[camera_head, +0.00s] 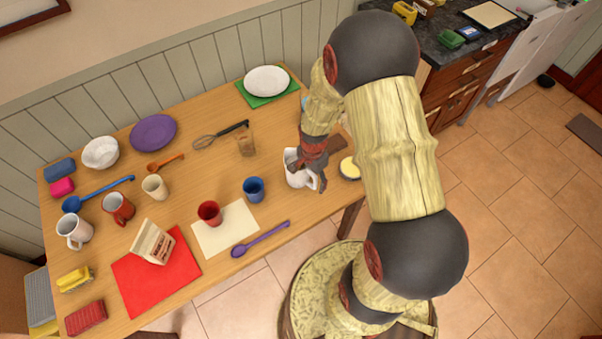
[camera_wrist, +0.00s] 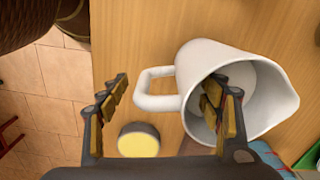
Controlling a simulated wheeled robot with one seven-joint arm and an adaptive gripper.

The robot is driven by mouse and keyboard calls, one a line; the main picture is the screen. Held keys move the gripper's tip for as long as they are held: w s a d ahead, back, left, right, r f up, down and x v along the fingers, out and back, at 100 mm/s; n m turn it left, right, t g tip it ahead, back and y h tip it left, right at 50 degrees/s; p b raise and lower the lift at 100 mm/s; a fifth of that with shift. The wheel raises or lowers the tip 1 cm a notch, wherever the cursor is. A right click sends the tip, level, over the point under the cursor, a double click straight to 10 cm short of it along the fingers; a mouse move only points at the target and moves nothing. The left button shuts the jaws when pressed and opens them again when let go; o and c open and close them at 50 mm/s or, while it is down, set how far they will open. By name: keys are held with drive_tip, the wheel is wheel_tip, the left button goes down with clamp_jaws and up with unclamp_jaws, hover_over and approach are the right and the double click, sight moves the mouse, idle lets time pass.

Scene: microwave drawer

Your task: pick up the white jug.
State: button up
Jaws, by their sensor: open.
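The white jug (camera_head: 291,171) stands near the table's right front edge in the head view, partly hidden by my gripper (camera_head: 311,177). In the wrist view the white jug (camera_wrist: 258,73) is seen from above, with its mouth open, its handle toward the left and its spout toward the right. My gripper (camera_wrist: 167,84) is open. Its right finger overlaps the jug's mouth, and its left finger is out past the handle. The handle and near wall lie between the fingers in the picture. I cannot tell whether either finger touches the jug.
A round yellow-topped thing (camera_wrist: 138,143) sits close to the jug and left finger. A blue cup (camera_head: 253,189) stands left of the jug, and a brown glass (camera_head: 246,144) behind it. The table (camera_head: 205,174) holds several mugs, plates and utensils; its edge is near.

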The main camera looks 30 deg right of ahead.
sight(311, 185)
wheel_tip(311, 185, down, 4)
drive_tip(key=shift+f+b, duration=0.2)
drive_tip(key=shift+b, duration=0.35)
drive_tip(key=shift+c, duration=0.9)
drive_tip(key=shift+s, duration=0.1)
drive_tip(key=c, duration=1.5)
clamp_jaws()
